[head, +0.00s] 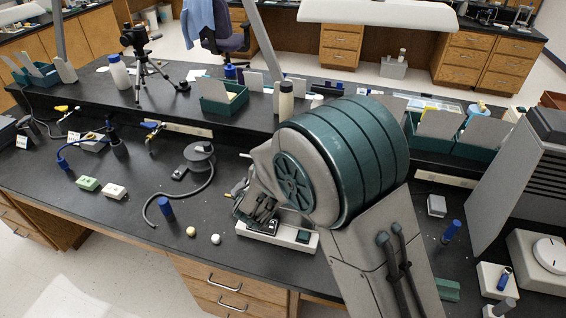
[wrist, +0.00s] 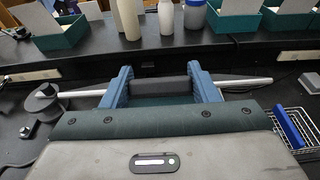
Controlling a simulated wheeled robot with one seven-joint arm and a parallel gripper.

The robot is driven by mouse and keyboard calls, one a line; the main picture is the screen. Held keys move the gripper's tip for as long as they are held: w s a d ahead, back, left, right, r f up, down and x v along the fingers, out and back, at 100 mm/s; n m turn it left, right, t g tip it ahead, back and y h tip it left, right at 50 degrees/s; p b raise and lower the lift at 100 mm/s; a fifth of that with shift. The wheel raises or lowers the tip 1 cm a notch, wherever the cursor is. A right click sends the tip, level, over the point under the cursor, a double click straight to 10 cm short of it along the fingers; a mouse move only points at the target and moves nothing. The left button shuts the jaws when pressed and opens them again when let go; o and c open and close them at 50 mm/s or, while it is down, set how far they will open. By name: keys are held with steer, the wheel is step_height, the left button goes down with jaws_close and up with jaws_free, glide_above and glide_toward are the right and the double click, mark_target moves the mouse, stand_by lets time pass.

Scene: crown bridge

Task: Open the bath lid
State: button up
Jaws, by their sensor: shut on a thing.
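In the wrist view the blue fingers of my gripper (wrist: 162,88) stand either side of a dark cylindrical handle (wrist: 160,86) and are shut on it. A thin, pale metallic part (wrist: 245,81) sticks out to the left and right of the fingers; it looks like the bath lid seen nearly edge-on. How far it is raised I cannot tell. In the head view my arm covers most of the bath. A white base (head: 290,235) with dark panels shows below my gripper, which is partly hidden there by my wrist.
A dark stand (head: 198,155) with a grey hose is left of my gripper. A wire rack (wrist: 300,122) with a blue item is at right in the wrist view. Bottles (head: 286,100) and teal bins (head: 222,98) line the raised shelf behind. Two small balls (head: 215,239) lie near the front edge.

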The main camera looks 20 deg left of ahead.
steer(key=shift+r, duration=0.2)
steer(key=o, duration=1.4)
steer(key=shift+f, duration=0.1)
steer(key=shift+s, duration=0.1)
steer(key=b+v, duration=0.3)
steer(key=v, duration=1)
steer(key=shift+s, duration=0.3)
